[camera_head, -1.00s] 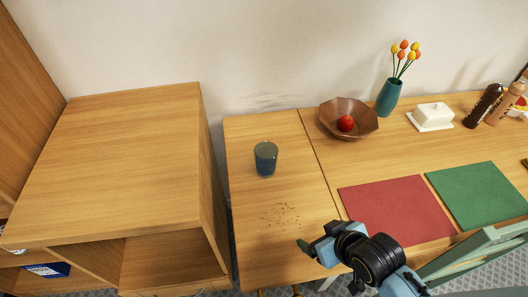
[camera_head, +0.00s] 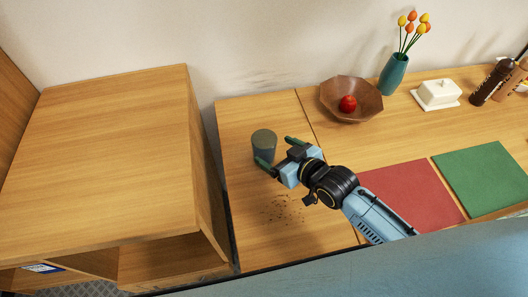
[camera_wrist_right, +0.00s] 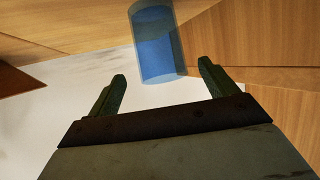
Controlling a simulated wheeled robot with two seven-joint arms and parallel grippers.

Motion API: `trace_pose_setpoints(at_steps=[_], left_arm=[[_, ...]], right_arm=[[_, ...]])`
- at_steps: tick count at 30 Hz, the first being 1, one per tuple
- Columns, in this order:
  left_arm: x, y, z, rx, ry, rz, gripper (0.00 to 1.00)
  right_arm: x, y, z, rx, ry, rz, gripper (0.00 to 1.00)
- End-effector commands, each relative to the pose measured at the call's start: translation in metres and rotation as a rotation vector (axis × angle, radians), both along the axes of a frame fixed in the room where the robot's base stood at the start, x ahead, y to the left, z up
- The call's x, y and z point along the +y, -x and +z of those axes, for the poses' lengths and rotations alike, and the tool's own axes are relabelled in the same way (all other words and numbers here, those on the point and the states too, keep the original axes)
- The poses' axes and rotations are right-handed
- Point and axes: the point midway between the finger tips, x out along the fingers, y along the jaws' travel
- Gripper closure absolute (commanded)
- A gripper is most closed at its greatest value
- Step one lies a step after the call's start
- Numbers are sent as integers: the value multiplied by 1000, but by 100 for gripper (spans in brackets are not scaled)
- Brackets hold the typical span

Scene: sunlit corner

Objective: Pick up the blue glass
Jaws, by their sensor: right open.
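The blue glass (camera_head: 264,141) stands upright on the left part of the wooden table in the head view. In the right wrist view the glass (camera_wrist_right: 157,42) looks see-through, with a deeper blue lower down, and lies just beyond the fingertips. My right gripper (camera_head: 277,151) is open and empty, close to the glass on its right front side. One finger overlaps the lower edge of the glass in the head view; I cannot tell if they touch. In the wrist view both fingers (camera_wrist_right: 162,70) are apart with a gap to the glass. My left gripper is not in view.
Dark crumbs (camera_head: 284,209) lie in front of the glass. A wooden bowl (camera_head: 365,108) with a red apple (camera_head: 348,104), a teal vase (camera_head: 393,75) and a white butter dish (camera_head: 437,94) stand to the right. A wooden cabinet (camera_head: 110,165) borders the table on the left.

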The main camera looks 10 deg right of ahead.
Motion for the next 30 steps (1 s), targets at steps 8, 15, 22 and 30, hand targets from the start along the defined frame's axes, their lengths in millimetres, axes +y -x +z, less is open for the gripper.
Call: trace_pose_setpoints(at_steps=[8,15,22,30], left_arm=[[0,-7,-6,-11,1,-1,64],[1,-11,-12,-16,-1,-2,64],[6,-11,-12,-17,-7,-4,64],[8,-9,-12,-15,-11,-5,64]], right_arm=[[13,-22,-10,-1,-2,0,15],[25,-46,-21,-1,0,0,15],[26,-48,-22,0,0,0,15],[26,-47,-22,1,0,0,46]])
